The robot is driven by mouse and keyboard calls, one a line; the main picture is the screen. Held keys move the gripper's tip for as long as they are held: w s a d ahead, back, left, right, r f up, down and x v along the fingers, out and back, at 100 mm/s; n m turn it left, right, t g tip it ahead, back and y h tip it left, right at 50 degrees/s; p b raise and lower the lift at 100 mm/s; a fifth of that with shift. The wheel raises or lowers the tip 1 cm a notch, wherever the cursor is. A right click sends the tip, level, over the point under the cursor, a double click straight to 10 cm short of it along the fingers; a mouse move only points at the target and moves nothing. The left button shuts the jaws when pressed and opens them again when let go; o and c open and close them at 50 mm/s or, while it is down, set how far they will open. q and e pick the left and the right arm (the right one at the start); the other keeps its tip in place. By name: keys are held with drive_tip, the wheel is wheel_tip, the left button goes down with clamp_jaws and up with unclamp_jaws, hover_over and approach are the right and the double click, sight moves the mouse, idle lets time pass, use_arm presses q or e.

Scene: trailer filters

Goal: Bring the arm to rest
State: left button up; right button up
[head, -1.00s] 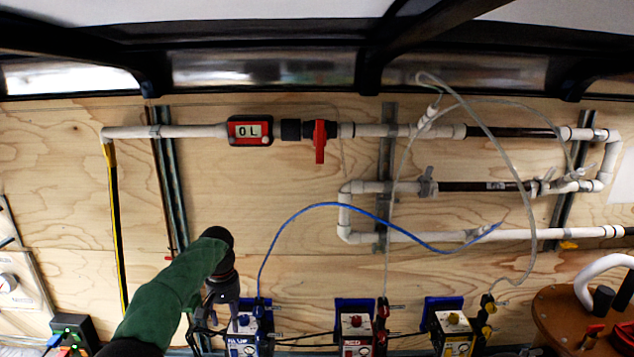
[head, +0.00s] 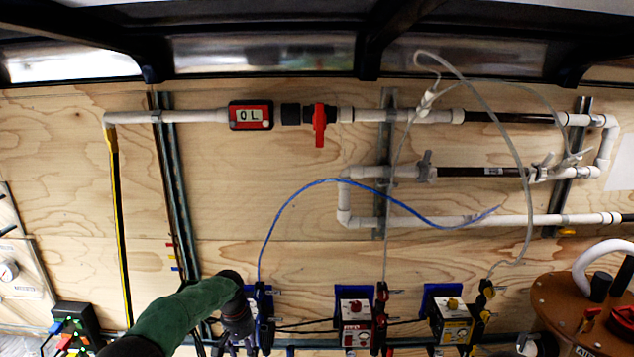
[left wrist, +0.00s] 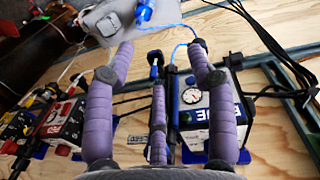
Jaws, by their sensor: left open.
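My left arm (head: 180,315) wears a green sleeve and reaches in from the bottom left of the head view. My left gripper (left wrist: 160,48) is open, with purple padded fingers spread in the left wrist view. It appears empty. The blue-labelled pump box (left wrist: 195,100), with its round gauge, shows behind and between the fingers. I cannot tell whether they touch it. In the head view my wrist hides much of that box, and the fingers are mostly hidden. My right arm is not in view.
A red-labelled box (head: 356,322) and a yellow-labelled box (head: 452,318) stand right of my arm. White pipes (head: 190,116) with a red valve (head: 320,122) run along the plywood wall. A brown round lid (head: 560,300) is at the right.

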use_arm(q)
drive_tip(key=s+d+f+h+b, duration=0.15)
drive_tip(key=s+f, duration=0.35)
drive_tip(key=f, duration=0.5)
drive_tip(key=s+d+f+b, duration=0.3)
drive_tip(key=s+f, duration=0.2)
drive_tip(key=f, duration=0.4)
drive_tip(key=s+d+f+h+b, duration=0.1)
drive_tip(key=s+d+f+b, duration=0.3)
drive_tip(key=f, duration=0.6)
drive_tip(key=s+f+b, duration=0.1)
drive_tip(key=s+f, duration=0.2)
drive_tip(key=s, duration=0.4)
drive_tip(key=s+d+f+b, duration=0.1)
drive_tip(key=s+f, duration=0.3)
drive_tip(key=s, duration=0.4)
drive_tip(key=s+f+n+b, duration=0.1)
drive_tip(key=s+f+b, duration=0.2)
drive_tip(key=s, duration=0.4)
drive_tip(key=shift+s+d+f, duration=0.2)
drive_tip(key=shift+d+f, duration=0.1)
drive_tip(key=shift+f, duration=0.25)
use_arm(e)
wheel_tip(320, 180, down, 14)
use_arm(q)
drive_tip(key=shift+h, duration=0.25)
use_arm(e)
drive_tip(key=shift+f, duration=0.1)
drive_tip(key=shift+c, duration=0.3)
